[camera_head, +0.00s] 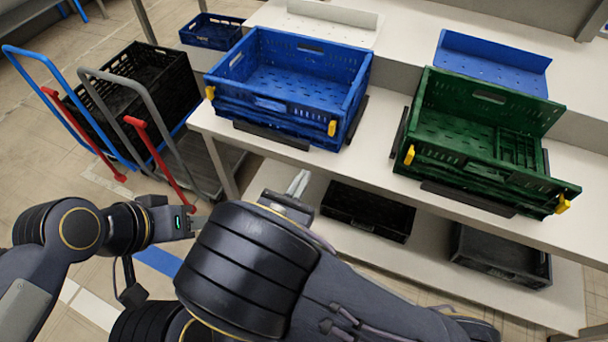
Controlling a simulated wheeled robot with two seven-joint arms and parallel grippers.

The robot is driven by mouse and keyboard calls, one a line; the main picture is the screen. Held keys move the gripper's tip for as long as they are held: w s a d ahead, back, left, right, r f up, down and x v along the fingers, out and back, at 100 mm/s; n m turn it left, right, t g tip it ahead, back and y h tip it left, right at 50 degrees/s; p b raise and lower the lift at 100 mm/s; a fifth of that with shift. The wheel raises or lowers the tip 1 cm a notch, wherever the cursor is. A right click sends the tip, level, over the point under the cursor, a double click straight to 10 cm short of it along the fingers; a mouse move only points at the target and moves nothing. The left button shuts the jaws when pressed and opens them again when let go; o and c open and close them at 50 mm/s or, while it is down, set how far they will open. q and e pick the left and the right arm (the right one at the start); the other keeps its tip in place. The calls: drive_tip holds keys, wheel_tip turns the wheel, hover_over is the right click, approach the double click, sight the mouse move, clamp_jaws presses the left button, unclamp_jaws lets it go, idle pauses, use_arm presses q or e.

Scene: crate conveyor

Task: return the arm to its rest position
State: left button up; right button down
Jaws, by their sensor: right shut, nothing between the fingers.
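My right arm crosses the lower middle of the view, large and close. Its gripper (298,183) points up and away, in front of the workbench, below the blue crate. Its light fingers are together and empty. My left arm comes in from the lower left; its wrist (172,222) with a small green light ends against the outline of my right arm, which hides the left fingers. The blue crate (262,118) and the green crate (470,165) stand on the workbench, apart from both grippers.
The white workbench (382,150) has a lower shelf (430,255) with a black crate (367,210) and a dark grey crate (500,257). Carts with blue and grey handles, one carrying a black crate (140,80), stand left. A small blue crate (212,31) is behind.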

drive_tip(key=shift+d, duration=0.1)
drive_tip(key=s+d+r+m+g, duration=0.1)
drive_tip(key=s+d+m+g, duration=0.2)
drive_tip(key=d+m+g, duration=0.7)
drive_tip(key=s+d+r+m+g, duration=0.1)
drive_tip(key=s+d+m+g, duration=0.2)
drive_tip(key=d+m+g, duration=0.55)
drive_tip(key=s+d+r+m+t+y, duration=0.5)
drive_tip(key=s+r+m+t+y, duration=0.2)
drive_tip(key=m, duration=0.8)
drive_tip(key=s+y, duration=0.2)
drive_tip(key=y, duration=0.1)
drive_tip(key=shift+s+d+r, duration=0.15)
drive_tip(key=shift+s+d, duration=0.15)
drive_tip(key=shift+s, duration=0.1)
